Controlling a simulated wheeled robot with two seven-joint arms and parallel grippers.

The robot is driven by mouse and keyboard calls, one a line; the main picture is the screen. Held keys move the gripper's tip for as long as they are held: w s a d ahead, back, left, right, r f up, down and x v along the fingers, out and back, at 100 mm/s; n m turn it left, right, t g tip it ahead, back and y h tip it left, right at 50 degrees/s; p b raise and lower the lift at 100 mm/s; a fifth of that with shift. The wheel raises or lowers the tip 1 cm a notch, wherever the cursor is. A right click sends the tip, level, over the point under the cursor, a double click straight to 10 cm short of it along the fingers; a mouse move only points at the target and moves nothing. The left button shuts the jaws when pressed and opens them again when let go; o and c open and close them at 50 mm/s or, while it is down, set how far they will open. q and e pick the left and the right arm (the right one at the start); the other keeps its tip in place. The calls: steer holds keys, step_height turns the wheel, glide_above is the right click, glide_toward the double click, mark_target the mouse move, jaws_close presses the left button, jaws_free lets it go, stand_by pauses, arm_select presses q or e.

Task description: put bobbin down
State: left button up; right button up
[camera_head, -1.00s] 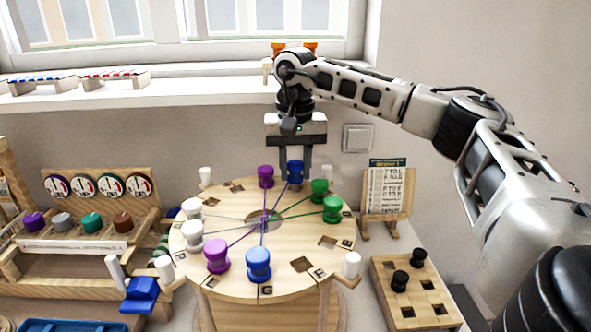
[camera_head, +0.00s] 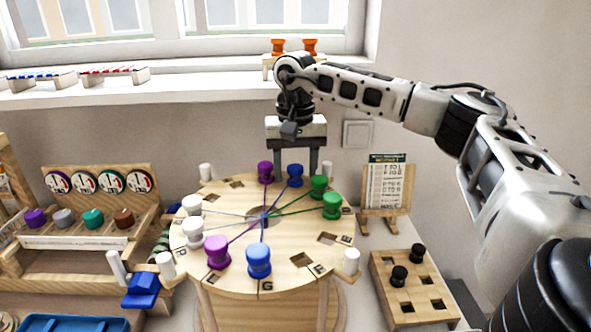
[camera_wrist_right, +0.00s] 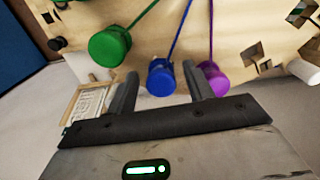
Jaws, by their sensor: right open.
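A blue bobbin (camera_head: 295,176) stands at the far rim of the round wooden board (camera_head: 290,279), with a blue thread running to the board's centre. It shows in the right wrist view (camera_wrist_right: 160,80) just beyond and between the fingertips. My right gripper (camera_head: 296,170) is open above and behind this bobbin, with a finger to either side of it and nothing held. A purple bobbin (camera_head: 265,172) stands to its left and a green bobbin (camera_head: 318,187) to its right. My left gripper is not in view.
More threaded bobbins stand around the board: a second green (camera_head: 332,206), a near blue (camera_head: 258,260), a near purple (camera_head: 217,252) and white ones (camera_head: 192,205). A card stand (camera_head: 386,195) and a block with black bobbins (camera_head: 411,287) are at the right. The wall is close behind.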

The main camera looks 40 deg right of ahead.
mark_target(295, 168)
step_height(295, 168, up, 12)
stand_by(0.3)
steer(key=shift+f, duration=0.15)
stand_by(0.7)
